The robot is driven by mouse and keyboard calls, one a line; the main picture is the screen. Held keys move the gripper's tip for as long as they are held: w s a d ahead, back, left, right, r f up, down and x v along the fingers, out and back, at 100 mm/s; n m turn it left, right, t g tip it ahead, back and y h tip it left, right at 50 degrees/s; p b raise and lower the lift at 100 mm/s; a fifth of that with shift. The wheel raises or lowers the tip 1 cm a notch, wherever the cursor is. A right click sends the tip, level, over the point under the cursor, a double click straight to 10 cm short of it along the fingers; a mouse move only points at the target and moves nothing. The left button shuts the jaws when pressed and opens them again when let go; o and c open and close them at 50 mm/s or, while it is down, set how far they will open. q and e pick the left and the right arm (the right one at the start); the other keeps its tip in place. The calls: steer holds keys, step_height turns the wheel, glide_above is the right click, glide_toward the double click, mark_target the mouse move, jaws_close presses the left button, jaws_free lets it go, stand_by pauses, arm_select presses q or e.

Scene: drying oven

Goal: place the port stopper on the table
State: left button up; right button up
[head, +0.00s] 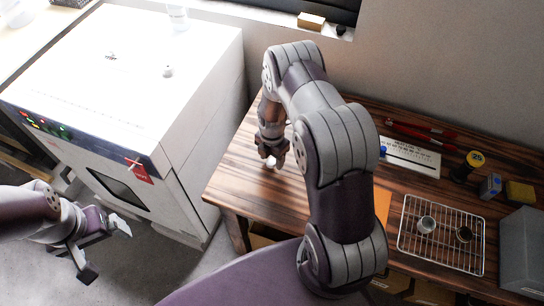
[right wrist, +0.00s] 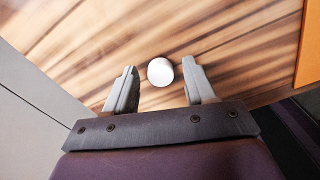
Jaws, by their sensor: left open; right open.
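A small white round piece, which looks like the port stopper (right wrist: 160,72), rests on the wooden table (right wrist: 90,35). In the right wrist view it lies between the fingertips of my right gripper (right wrist: 161,82), with a gap on each side. In the head view my right gripper (head: 273,150) points down at the table's left part, and the white stopper (head: 271,162) shows just below it, partly hidden. My right gripper is open. My left gripper (head: 105,250) is open and empty in front of the oven.
The white drying oven (head: 140,60) stands left of the table, with a small grey knob (head: 168,71) on top. A wire rack (head: 440,245) with two small round containers, a grey box (head: 522,250), a tape roll (head: 467,166) and a white sheet (head: 410,157) occupy the table's right side.

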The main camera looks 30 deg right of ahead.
mark_target(272, 161)
step_height(272, 161, up, 11)
steer(key=b, duration=0.1)
steer(key=s+a+r+m, duration=0.4)
steer(key=s+m, duration=0.3)
steer(key=m, duration=0.4)
steer(key=s+a+r+m+t, duration=0.1)
steer(key=s+a+r+m, duration=0.3)
steer(key=s+r+m, duration=0.3)
steer(key=m, duration=0.4)
steer(key=shift+a+r, duration=0.3)
steer(key=shift+a, duration=0.05)
